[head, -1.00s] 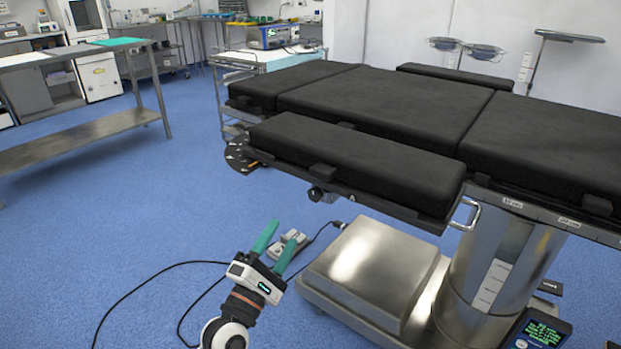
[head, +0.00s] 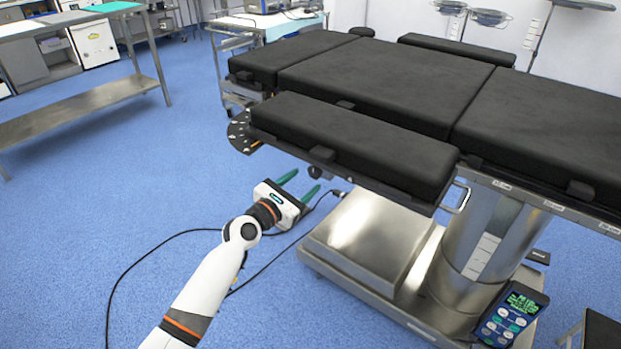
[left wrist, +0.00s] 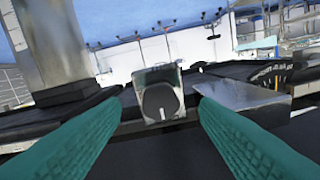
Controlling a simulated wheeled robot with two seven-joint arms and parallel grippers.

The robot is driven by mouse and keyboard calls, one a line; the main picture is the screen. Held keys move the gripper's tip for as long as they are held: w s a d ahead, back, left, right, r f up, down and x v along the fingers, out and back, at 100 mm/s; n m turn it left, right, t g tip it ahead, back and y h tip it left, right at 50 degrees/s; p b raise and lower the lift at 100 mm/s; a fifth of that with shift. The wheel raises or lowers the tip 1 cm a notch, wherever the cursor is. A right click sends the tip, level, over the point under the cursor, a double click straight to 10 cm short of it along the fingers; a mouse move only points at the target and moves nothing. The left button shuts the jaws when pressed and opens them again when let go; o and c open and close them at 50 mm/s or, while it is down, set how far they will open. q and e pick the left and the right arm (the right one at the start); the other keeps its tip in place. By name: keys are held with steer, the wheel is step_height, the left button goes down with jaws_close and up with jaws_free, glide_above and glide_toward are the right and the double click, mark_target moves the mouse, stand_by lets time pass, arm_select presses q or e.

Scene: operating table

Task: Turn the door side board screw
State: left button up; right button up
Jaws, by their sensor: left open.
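The screw is a dark round knob on a small clamp block under the edge of the side board; it shows in the head view (head: 315,172) and the left wrist view (left wrist: 160,101). The padded black side board (head: 350,138) runs along the near side of the operating table. My left gripper (head: 301,184) is open and empty, with its green fingers pointing at the knob. In the left wrist view the knob appears midway between the two fingertips; I see no contact. My right gripper is not in view.
The operating table (head: 375,85) stands on a steel base (head: 365,245) and column. A handheld control (head: 510,314) hangs at lower right. Black cables (head: 130,262) lie on the blue floor. A steel bench (head: 85,116) is at left, with open floor between it and the table.

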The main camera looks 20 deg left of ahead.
mark_target(313, 175)
arm_select(q)
steer(key=shift+b+x, duration=0.3)
steer(key=shift+x, duration=1.6)
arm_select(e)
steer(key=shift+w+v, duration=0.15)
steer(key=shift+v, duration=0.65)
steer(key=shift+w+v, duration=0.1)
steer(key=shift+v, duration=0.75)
arm_select(q)
steer(key=shift+c, duration=0.6)
steer(key=c, duration=0.9)
